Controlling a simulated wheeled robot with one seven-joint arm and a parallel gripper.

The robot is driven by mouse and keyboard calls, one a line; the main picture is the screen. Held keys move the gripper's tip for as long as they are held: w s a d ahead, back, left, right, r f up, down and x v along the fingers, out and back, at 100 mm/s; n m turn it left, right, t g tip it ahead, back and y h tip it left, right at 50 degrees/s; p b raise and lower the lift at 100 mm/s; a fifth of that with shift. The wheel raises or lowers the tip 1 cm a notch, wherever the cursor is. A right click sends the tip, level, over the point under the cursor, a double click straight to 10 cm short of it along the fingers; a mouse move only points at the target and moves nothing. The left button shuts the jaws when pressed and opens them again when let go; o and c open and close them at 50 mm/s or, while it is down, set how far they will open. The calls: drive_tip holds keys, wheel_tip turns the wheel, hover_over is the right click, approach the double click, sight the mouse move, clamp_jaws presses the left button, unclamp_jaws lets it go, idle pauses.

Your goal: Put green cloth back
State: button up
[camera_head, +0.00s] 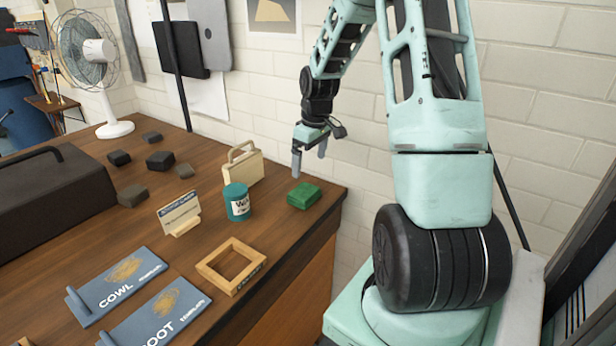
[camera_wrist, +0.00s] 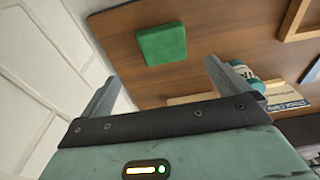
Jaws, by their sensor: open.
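The green cloth (camera_head: 304,195) is a folded, block-like pad lying flat on the wooden table near its right corner. In the wrist view the green cloth (camera_wrist: 162,44) lies beyond the fingertips, between the lines of the two fingers. My gripper (camera_head: 309,160) is above the table, just above and behind the cloth, and apart from it. In the wrist view my gripper (camera_wrist: 158,82) has its two fingers spread wide with nothing between them.
A teal can (camera_head: 237,202) and a light wooden block with a handle (camera_head: 243,164) stand left of the cloth. An empty wooden frame (camera_head: 231,265) lies in front. A small sign (camera_head: 179,214), dark lumps (camera_head: 160,160) and a fan (camera_head: 88,50) are farther left. A brick wall (camera_head: 270,85) rises behind.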

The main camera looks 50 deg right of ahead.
drive_tip(key=s+a+r+n, duration=0.1)
drive_tip(key=a+r+n, duration=0.15)
drive_tip(key=a, duration=1.15)
drive_tip(key=s+a+r+n, duration=0.1)
drive_tip(key=a+r, duration=0.2)
drive_tip(key=a, duration=1.1)
drive_tip(key=s+a+n+g, duration=0.1)
drive_tip(key=s+a+n, duration=0.2)
drive_tip(key=s+a, duration=1.3)
drive_tip(key=s, duration=0.3)
drive_tip(key=shift+s+a+r+y, duration=0.15)
drive_tip(key=shift+r+y, duration=0.1)
drive_tip(key=shift+y, duration=0.05)
